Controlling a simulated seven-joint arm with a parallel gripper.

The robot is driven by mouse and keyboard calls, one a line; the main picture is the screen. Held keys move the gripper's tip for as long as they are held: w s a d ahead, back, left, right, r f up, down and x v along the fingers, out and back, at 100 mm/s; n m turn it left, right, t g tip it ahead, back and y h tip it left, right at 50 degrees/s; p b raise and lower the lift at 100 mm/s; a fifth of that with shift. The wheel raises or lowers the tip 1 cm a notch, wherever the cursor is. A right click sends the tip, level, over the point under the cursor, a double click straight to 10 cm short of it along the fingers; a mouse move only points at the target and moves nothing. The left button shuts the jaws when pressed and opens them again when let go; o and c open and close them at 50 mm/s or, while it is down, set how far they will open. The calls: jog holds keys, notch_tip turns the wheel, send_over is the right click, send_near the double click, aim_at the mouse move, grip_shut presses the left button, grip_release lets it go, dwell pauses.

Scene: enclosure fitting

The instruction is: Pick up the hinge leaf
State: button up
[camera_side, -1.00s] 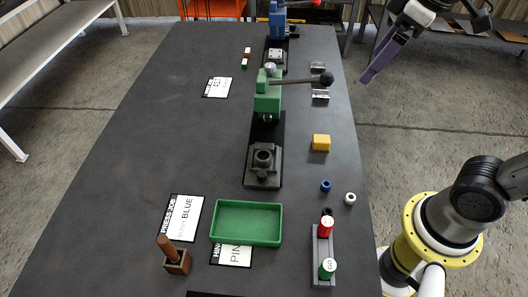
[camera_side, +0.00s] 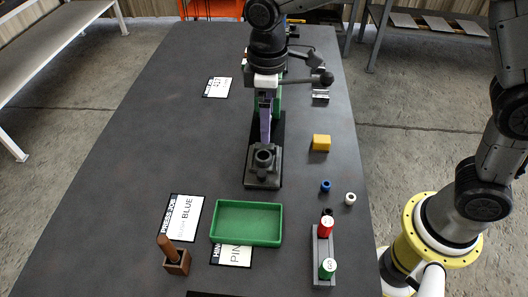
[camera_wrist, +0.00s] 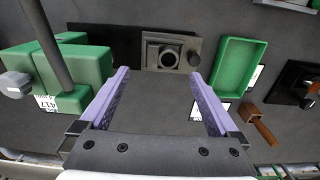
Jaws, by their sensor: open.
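My gripper (camera_side: 265,120) is over the middle of the table, in front of the green press in the side view. In the wrist view its two purple fingers (camera_wrist: 159,76) are spread wide, with only dark table between them. A small silver metal piece (camera_side: 320,97), possibly a hinge leaf, lies right of the press near the table's right edge. A second similar piece farther back is mostly hidden by my arm and the press lever. I cannot make out any silver piece in the wrist view.
The green press (camera_wrist: 75,75) stands close to my fingers, its black lever (camera_side: 322,78) reaching right. A grey fixture (camera_side: 262,172), green tray (camera_side: 246,206), yellow block (camera_side: 321,142) and grey rack (camera_side: 318,262) stand nearer. The table's left side is mostly clear.

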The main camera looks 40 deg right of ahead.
aim_at(268, 157)
notch_tip(268, 157, down, 9)
jog(key=shift+s+r, duration=0.1)
jog(key=shift+s, duration=0.05)
dwell(0.4)
jog(key=c, duration=1.5)
jog(key=shift+r, duration=0.1)
jog(key=shift+c, duration=0.2)
